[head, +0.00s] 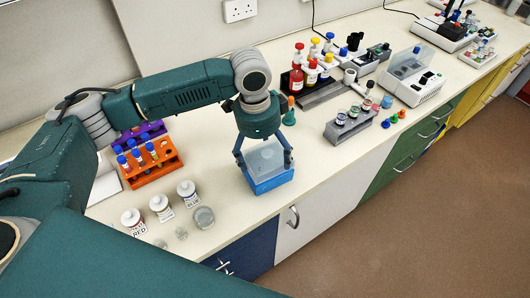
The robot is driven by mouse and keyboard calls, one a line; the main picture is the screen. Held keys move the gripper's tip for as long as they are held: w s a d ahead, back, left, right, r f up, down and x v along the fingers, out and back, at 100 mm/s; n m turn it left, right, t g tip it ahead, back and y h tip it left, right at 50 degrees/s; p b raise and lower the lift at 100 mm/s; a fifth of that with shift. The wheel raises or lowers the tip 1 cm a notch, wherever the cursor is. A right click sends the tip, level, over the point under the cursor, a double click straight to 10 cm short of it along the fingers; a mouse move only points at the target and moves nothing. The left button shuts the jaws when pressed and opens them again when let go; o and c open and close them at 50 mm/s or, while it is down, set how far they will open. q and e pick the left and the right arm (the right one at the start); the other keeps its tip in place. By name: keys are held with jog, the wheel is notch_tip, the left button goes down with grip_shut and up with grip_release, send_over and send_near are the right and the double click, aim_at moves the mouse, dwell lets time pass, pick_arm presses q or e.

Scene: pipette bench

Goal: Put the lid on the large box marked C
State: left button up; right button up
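A blue box (270,185) stands near the front edge of the bench, left of centre. I cannot read a letter on it. A pale, see-through lid (265,157) is at the top of the box. My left gripper (265,164) points down over the box, with one finger at each side of the lid, and looks shut on it. I cannot tell whether the lid is fully seated, as the gripper hides part of it. My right gripper is not in view.
An orange rack (152,173) of blue-capped tubes stands to the left. White bottles (161,207) and a glass dish (204,218) stand in front of it. A grey tube block (352,127) and a bottle rack (318,90) are to the right. Some bench beside the box is clear.

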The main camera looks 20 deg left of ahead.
pick_arm(q)
jog(key=shift+o, duration=0.8)
jog(key=shift+r, duration=0.25)
notch_tip(320, 180, up, 12)
jog(key=a, duration=0.1)
jog(key=shift+s+f, duration=0.25)
jog(key=shift+a, duration=0.1)
grip_shut()
dwell(0.5)
jog(key=shift+w, duration=0.1)
